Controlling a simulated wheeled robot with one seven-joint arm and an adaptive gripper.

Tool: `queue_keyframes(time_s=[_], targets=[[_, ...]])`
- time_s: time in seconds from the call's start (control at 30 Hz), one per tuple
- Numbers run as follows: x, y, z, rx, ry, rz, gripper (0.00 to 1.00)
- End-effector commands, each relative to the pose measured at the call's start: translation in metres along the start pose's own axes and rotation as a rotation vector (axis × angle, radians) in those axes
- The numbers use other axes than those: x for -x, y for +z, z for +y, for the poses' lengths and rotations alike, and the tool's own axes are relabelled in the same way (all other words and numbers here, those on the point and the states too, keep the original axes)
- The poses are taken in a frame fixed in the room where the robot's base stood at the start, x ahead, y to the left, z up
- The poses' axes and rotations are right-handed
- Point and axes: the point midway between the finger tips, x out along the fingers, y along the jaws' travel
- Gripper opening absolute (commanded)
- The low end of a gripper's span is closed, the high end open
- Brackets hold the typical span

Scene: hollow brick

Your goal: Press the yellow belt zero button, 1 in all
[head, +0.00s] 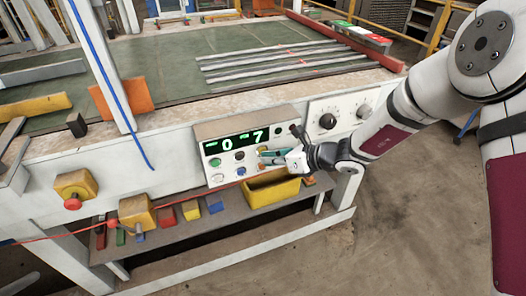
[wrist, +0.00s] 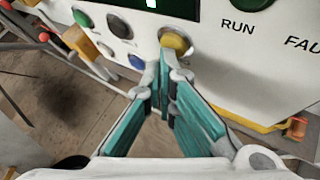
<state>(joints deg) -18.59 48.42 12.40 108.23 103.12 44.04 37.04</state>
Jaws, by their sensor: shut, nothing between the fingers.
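The yellow button (head: 262,150) is at the right end of the upper button row on the white control panel, below the green-digit display. In the wrist view the yellow button (wrist: 173,40) is round and sits just beyond my fingertips. My gripper (head: 264,155) reaches in from the right in front of the panel. Its teal fingers are shut with nothing between them, and the tips (wrist: 170,62) meet just below the button. I cannot tell whether the tips touch the button or the panel.
Beside the yellow one are a black button (wrist: 119,27) and a green button (wrist: 83,18); a blue button (wrist: 137,62) is below. A dial box (head: 338,115) is right of the panel. A yellow bin (head: 270,190) sits beneath. A red emergency stop (head: 72,202) is far left.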

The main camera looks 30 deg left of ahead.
Motion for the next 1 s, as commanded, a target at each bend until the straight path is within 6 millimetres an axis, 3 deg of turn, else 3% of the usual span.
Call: queue_keyframes(time_s=[0.63,1.0], targets=[[-0.003,0.002,-0.002,-0.001,0.000,0.000,0.00],[0.008,-0.004,0.006,-0.002,-0.001,0.000,0.00]])
